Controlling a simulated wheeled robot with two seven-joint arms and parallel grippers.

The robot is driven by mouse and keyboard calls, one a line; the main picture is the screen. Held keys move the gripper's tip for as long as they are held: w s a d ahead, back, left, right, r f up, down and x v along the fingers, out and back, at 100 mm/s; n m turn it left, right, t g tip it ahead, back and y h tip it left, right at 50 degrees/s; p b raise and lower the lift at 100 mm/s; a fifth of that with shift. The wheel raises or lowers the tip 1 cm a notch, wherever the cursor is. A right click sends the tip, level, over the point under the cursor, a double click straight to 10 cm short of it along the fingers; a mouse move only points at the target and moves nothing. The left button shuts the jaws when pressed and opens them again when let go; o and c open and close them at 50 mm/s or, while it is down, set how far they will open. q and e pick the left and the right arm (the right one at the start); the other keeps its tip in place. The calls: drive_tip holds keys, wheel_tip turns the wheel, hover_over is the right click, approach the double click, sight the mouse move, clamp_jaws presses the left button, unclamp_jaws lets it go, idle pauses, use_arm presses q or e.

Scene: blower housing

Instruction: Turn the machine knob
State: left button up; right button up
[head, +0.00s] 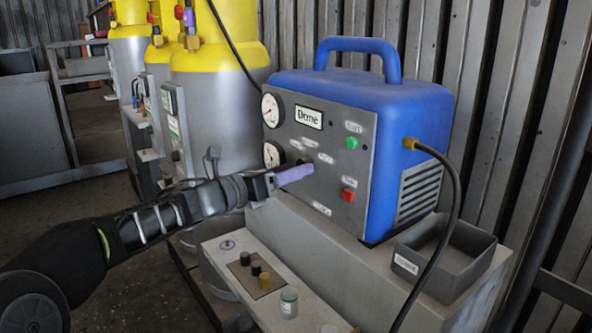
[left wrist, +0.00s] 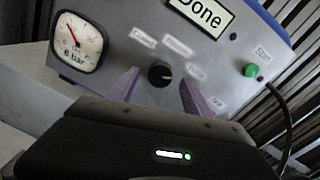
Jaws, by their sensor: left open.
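The blue machine (head: 365,95) stands on a grey bench, its grey front panel facing my left arm. Its knob is black and round and shows in the left wrist view (left wrist: 160,73), with white labels around its upper and right sides. In the head view my gripper hides most of the knob. My left gripper (head: 295,174) is at the panel. In the left wrist view its two purple fingers (left wrist: 160,92) are apart, one on each side and below the knob, with a gap to it. The panel's display (head: 308,118) reads "Done". My right gripper is not in view.
A green button (head: 351,143) and a red switch (head: 347,195) sit right of the knob. Two gauges are at the panel's left edge. A grey bin (head: 447,262), a black hose and a lower shelf with small caps (head: 257,268) are near. Yellow-topped cylinders (head: 218,90) stand left.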

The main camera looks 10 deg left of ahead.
use_arm(q)
drive_tip(key=shift+x, duration=0.8)
clamp_jaws()
